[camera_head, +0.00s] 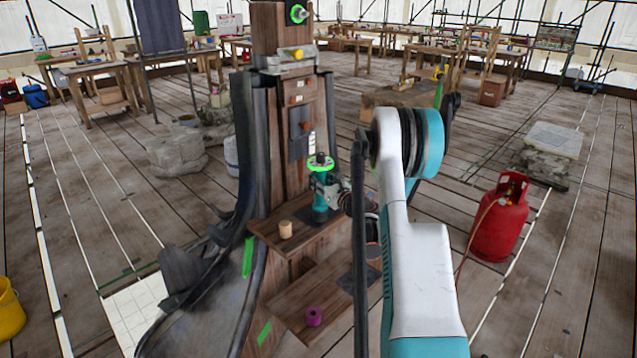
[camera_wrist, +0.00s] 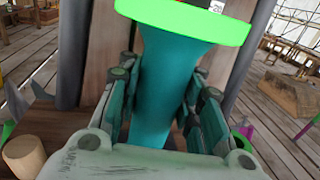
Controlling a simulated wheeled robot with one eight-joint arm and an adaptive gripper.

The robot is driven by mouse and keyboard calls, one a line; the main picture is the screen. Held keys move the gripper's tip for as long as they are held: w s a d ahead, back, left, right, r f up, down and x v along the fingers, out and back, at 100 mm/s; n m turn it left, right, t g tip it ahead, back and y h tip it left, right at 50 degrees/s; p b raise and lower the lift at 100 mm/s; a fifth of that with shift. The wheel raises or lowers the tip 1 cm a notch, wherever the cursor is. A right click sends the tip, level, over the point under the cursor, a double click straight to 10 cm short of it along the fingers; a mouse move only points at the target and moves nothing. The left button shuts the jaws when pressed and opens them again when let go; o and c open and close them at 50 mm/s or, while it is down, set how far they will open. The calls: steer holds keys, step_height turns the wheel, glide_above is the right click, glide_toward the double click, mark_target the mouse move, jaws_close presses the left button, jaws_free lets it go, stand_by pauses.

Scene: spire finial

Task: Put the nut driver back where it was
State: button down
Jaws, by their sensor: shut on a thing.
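What looks like the nut driver is a teal, flared body (camera_head: 320,203) with a bright green ring around its upper part; it also shows large in the wrist view (camera_wrist: 165,90). My gripper (camera_head: 328,188) is shut on the teal body below the ring, with a finger on each side in the wrist view (camera_wrist: 163,105). The driver is upright over the dark patch on the upper wooden ledge (camera_head: 265,232). I cannot tell whether its bottom touches the ledge. Its lower end is hidden behind my gripper in the wrist view.
A tan wooden cylinder (camera_head: 286,229) stands on the upper ledge, left of the driver. The wooden post (camera_head: 285,150) rises just behind. A red gas bottle (camera_head: 500,222) stands on the floor at right.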

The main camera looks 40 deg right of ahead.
steer(key=c, duration=1.1)
jaws_free()
steer(key=shift+s, duration=0.1)
steer(key=s, duration=0.4)
steer(key=s+a+p, duration=0.1)
steer(key=s, duration=0.6)
steer(key=shift+s+a, duration=0.3)
steer(key=shift+s, duration=0.1)
